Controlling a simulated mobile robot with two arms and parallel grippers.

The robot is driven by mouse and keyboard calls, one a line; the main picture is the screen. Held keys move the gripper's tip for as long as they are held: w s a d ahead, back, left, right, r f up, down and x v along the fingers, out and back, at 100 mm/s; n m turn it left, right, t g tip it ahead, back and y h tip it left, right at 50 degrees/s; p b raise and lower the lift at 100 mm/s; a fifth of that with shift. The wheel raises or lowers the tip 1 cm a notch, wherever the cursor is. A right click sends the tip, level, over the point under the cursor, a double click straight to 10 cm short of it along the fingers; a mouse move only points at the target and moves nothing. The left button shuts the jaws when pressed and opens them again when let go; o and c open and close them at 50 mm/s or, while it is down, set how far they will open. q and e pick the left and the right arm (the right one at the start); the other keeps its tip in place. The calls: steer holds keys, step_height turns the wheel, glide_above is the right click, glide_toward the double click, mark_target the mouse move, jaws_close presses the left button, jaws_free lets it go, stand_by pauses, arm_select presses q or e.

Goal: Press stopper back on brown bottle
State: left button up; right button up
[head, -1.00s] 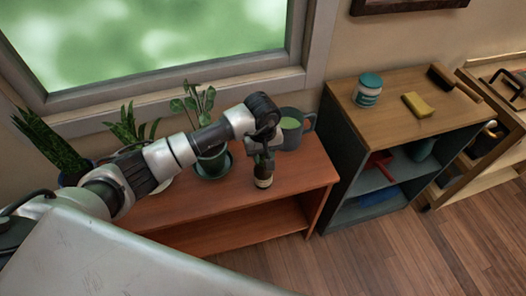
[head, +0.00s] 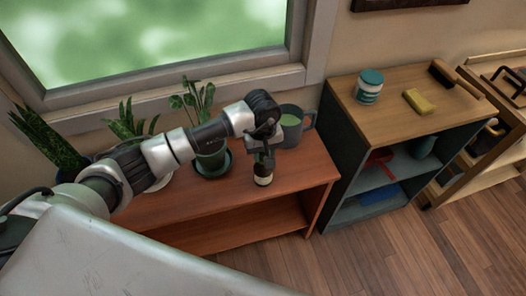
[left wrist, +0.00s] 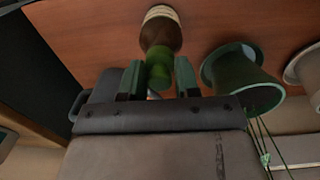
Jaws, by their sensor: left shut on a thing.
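The brown bottle (head: 263,173) stands upright on the low reddish-brown shelf unit, with a pale label low on its side. It also shows in the left wrist view (left wrist: 161,34), label toward the top edge. My left gripper (head: 261,150) is directly above the bottle. In the left wrist view its two fingers (left wrist: 158,78) are shut on a green stopper (left wrist: 158,72), in line with the bottle's top. I cannot tell whether the stopper is seated or only touching. The fingers hide the bottle's mouth. My right gripper is not in view.
A potted plant (head: 211,155) stands just left of the bottle and a large grey-green mug (head: 291,127) behind it to the right. More plants stand farther left. A dark cabinet (head: 347,150) is to the right. The shelf front (head: 225,190) is clear.

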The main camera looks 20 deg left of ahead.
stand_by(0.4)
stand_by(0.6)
arm_select(q)
steer(key=shift+f+b, duration=0.2)
steer(key=shift+b, duration=0.75)
stand_by(0.7)
stand_by(0.4)
steer(key=o, duration=1.5)
steer(key=shift+c, duration=0.2)
steer(key=shift+r, duration=0.1)
steer(key=shift+r+p, duration=1.75)
steer(key=shift+r, duration=1.7)
